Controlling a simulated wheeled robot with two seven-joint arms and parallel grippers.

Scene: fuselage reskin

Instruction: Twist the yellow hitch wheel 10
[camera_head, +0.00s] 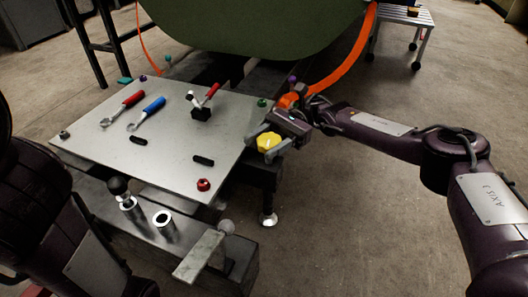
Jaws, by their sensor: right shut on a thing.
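The yellow hitch wheel (268,142) sits at the right edge of the grey metal plate. It is small and has a pale mark on top. My right gripper (265,141) reaches in from the right, with one finger on the far side of the wheel and one on the near side, shut on it. The fingers hide part of its rim. My left arm shows at the lower left, but its gripper is not in view.
The grey plate (120,159) carries a red-handled wrench (124,107), a blue-handled wrench (149,111), a red-handled clamp (205,100) and a red knob (204,184). A green fuselage (250,30) and an orange strip (346,62) are behind.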

